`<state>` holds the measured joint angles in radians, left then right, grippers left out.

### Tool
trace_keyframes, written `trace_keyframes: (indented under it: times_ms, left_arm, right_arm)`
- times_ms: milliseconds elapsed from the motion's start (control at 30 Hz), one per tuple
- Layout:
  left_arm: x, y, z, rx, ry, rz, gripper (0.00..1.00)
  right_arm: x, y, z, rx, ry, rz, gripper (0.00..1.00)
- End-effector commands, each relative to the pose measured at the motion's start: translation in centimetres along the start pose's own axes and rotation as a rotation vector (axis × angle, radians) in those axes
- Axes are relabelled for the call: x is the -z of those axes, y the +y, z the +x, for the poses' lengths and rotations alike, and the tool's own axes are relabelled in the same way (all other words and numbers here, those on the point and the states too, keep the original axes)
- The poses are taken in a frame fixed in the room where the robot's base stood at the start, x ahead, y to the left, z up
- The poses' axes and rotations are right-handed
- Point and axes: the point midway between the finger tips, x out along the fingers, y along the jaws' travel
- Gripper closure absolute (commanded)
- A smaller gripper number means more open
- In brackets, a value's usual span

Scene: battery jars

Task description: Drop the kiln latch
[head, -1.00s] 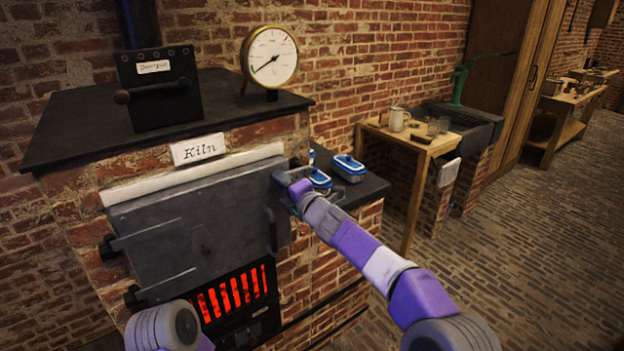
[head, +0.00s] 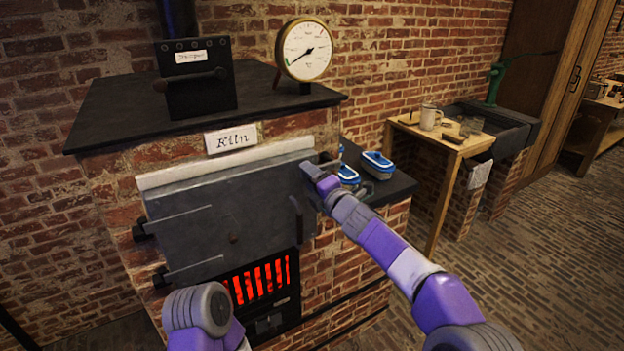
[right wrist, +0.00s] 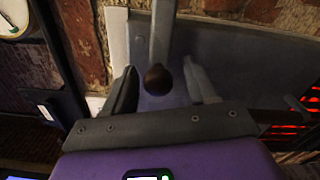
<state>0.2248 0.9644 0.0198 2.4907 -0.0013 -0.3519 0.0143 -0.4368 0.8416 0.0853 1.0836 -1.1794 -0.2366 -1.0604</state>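The kiln's grey door (head: 220,220) looks closed in the head view, with a dark vertical handle (head: 296,218) near its right side. My right gripper (head: 314,178) is at the door's upper right corner and hides most of the latch there. In the right wrist view, a grey latch bar (right wrist: 162,35) ends in a dark round knob (right wrist: 157,79). The knob lies between the two fingers of my right gripper (right wrist: 163,90), which are open with gaps on both sides of it. My left gripper is out of view; only part of the left arm shows.
Blue-and-white lidded boxes (head: 378,164) stand on the dark ledge (head: 393,188) right of the kiln, close to my right forearm. Red glowing bars (head: 262,280) show below the door. A wooden table (head: 455,146) with a mug stands farther right.

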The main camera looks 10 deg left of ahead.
Motion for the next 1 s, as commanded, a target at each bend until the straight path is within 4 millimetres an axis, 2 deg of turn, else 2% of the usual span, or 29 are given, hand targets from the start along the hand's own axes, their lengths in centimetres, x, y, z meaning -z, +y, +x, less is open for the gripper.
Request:
trace_keyframes:
  times_ms: [267, 433, 700, 1000]
  left_arm:
    - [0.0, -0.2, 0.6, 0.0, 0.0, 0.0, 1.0]
    - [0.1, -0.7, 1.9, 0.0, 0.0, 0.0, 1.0]
    - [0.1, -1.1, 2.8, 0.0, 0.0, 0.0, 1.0]
    - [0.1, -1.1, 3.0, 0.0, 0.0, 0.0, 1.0]
  right_arm:
    - [0.0, -0.1, -0.8, 0.0, 0.0, 0.0, 0.44]
    - [0.0, -0.2, -2.9, -0.002, -0.001, 0.001, 0.44]
    - [0.0, 0.0, -6.4, -0.001, 0.0, 0.001, 0.44]
    - [0.0, 0.0, -7.6, 0.0, 0.0, 0.0, 0.44]
